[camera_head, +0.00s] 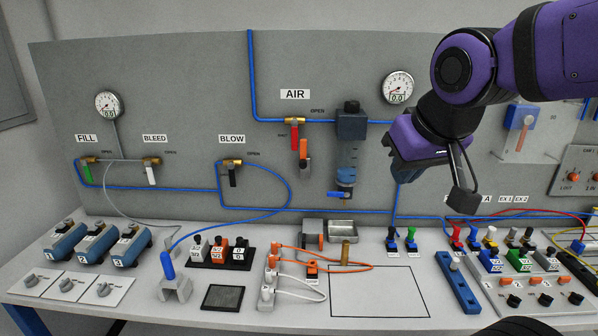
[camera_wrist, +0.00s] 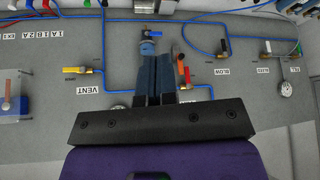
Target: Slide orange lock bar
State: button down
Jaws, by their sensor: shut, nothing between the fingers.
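My gripper (camera_wrist: 155,62) shows in the wrist view with its two dark fingers side by side, shut and empty, pointing toward the wall panel. A second orange piece (camera_head: 304,146) is beside the red AIR valve handle (camera_head: 294,134). I cannot tell for sure which is the lock bar.
A blue-grey filter unit (camera_head: 350,150) and a gauge (camera_head: 397,87) are on the panel near my wrist. Blue tubes cross the panel. The bench (camera_head: 140,285) holds cylinders, connectors, cables and button blocks. A black-outlined pale rectangle (camera_head: 377,292) on the bench is mostly clear.

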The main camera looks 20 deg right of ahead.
jog(key=w+d+f+m+t, duration=0.2)
jog(key=w+f+m+t, duration=0.15)
jog(key=w, duration=1.15)
jog(key=m+t+y, duration=0.7)
jog(key=m+t, duration=0.5)
jog(key=m, duration=0.3)
send_near(303, 155)
jog(key=w, duration=0.3)
jog(key=w+a, duration=0.1)
jog(key=shift+w+a+f, duration=0.1)
jog(key=shift+w+f, duration=0.1)
jog(key=shift+f, duration=0.2)
